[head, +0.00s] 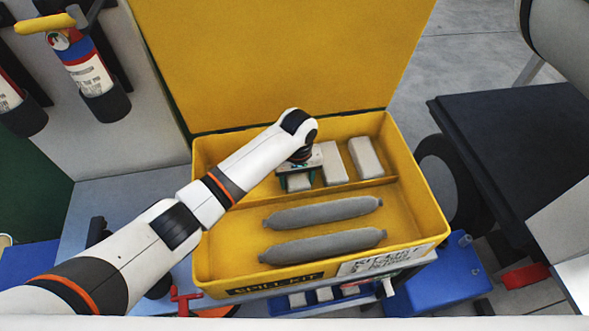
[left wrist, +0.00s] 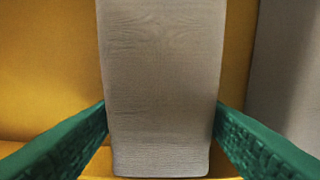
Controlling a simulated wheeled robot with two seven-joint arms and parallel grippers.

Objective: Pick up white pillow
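White pillows lie side by side in the back compartment of the yellow bin (head: 203,265). The leftmost white pillow (head: 299,184) is partly hidden under my left gripper (head: 297,180). In the left wrist view this white pillow (left wrist: 160,90) fills the middle, and the green fingers of my left gripper (left wrist: 161,117) flank its two long sides. No clear gap shows at the fingertips, but I cannot tell whether they press on it. The middle white pillow (head: 334,164) and right white pillow (head: 365,158) stand to the right. My right gripper is not in view.
Two long grey socks (head: 322,213) (head: 322,246) lie in the front compartment. A divider (head: 385,182) separates the compartments. The raised yellow lid (head: 285,60) stands behind. A neighbouring pillow (left wrist: 288,75) lies close right of the gripper. Fire extinguishers (head: 88,65) hang at left.

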